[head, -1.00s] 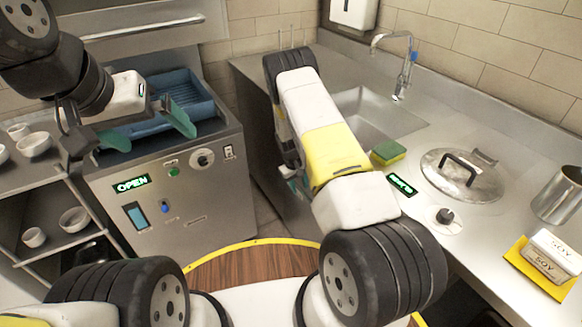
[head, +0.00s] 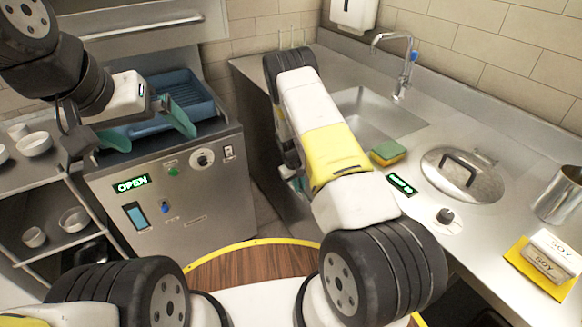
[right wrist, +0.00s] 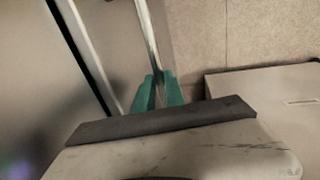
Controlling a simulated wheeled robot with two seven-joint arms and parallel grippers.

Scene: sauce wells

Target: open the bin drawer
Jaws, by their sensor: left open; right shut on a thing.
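In the right wrist view, the two teal fingers of my right gripper (right wrist: 158,88) are closed around a long, thin metal bar handle (right wrist: 150,38). The handle runs along a grey metal front (right wrist: 115,35), with a dark gap and a pale edge to its left. I cannot tell how far the drawer stands out. In the head view my right arm covers most of this gripper and the front of the counter (head: 262,110). My left gripper (head: 148,130) is open and empty, above the machine at the left, away from the drawer.
The machine (head: 150,215) at the left has a green OPEN sign and a blue basket (head: 185,95). A sponge (head: 388,152), a round lid (head: 463,172) and soy packs (head: 548,255) are on the counter.

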